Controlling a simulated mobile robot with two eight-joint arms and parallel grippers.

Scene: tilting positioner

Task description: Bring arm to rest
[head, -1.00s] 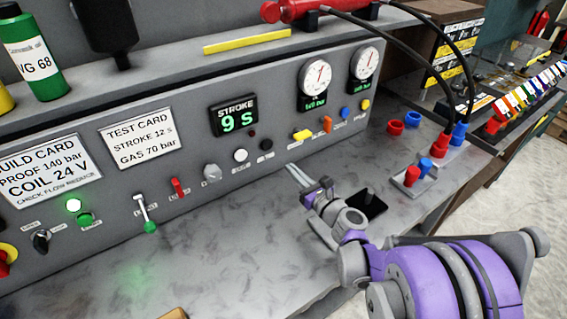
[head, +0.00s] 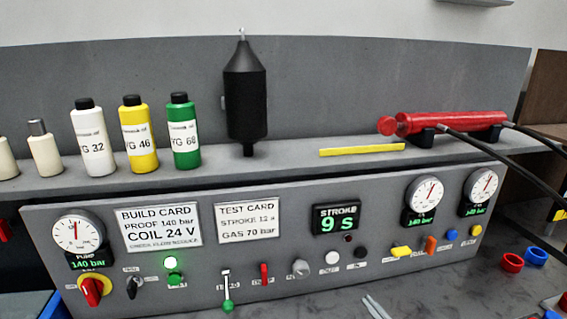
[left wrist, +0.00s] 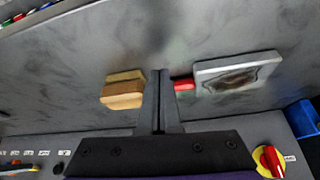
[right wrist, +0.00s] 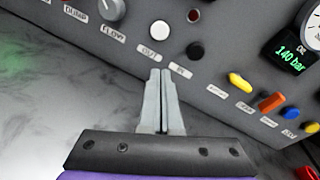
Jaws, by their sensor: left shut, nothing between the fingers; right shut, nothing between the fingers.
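My right gripper (head: 375,307) shows only as its fingertips at the bottom edge of the head view, in front of the grey control panel (head: 290,215). In the right wrist view its fingers (right wrist: 160,76) are together and empty, close to the panel's white and black buttons and apart from them as far as I can tell. My left gripper (left wrist: 160,76) is out of the head view. In the left wrist view its fingers are together and empty above the grey bench, between a wooden block (left wrist: 123,90) and a grey plate (left wrist: 238,72). The rest of both arms is hidden.
The shelf above the panel holds several bottles, a black cylinder (head: 247,100), a yellow bar (head: 362,149) and a red cylinder (head: 455,122) with black hoses. Knobs and levers stick out of the panel. Red (head: 512,262) and blue rings lie on the bench at right.

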